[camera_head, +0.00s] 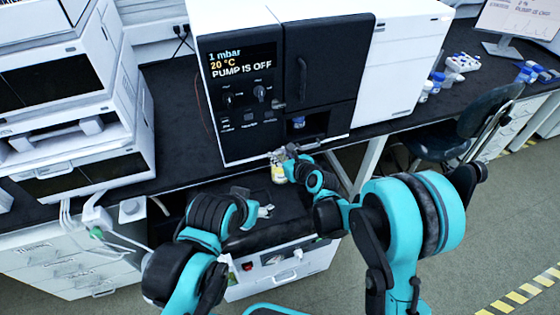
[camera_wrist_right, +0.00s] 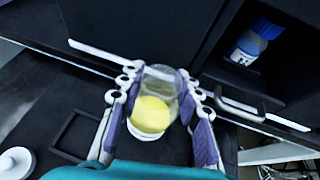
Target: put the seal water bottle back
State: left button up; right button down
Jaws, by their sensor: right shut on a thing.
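The black-fronted cabinet (camera_head: 240,125) reads "PUMP IS OFF". White instrument stacks (camera_head: 140,105) stand at left. Blue-capped bottles and vials (camera_head: 450,68) are on the bench at right. A chair (camera_head: 470,125) stands in front of the bench there.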

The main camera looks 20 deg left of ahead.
notch_tip(320, 180, down, 2)
jog(key=shift+f+b, duration=0.1)
jog(key=shift+b, duration=0.2)
pick_arm(q)
jog(key=shift+f, duration=0.55)
pick_arm(e)
jog(key=shift+r, duration=0.2)
jog(key=c, duration=1)
grip_release()
jog(key=shift+f, duration=0.15)
jog(key=shift+c, duration=0.2)
